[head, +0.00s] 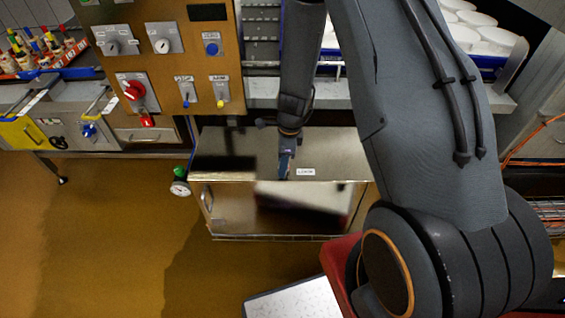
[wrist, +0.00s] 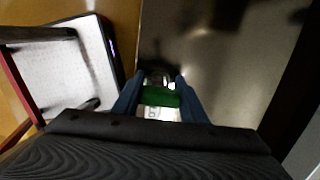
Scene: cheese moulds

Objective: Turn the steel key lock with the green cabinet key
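My gripper (wrist: 159,80) has its two blue fingers on either side of a green key head (wrist: 160,97), which fills the gap between them. A small bright metal part shows beyond the green, between the fingertips, and a pale label on the near side. In the head view my gripper (head: 285,168) is low over the steel cabinet (head: 235,143), beside a white label on its top; the key is too small to make out there. On the upright panel at upper left are grey lock-like fittings, one round-faced (head: 163,44) and one with a handle (head: 113,47). Which is the steel key lock is unclear.
The brown panel (head: 185,65) also carries a red rotary switch (head: 134,90), a blue button (head: 211,48) and small levers. White moulds (head: 495,38) stand at upper right. The floor at lower left is clear.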

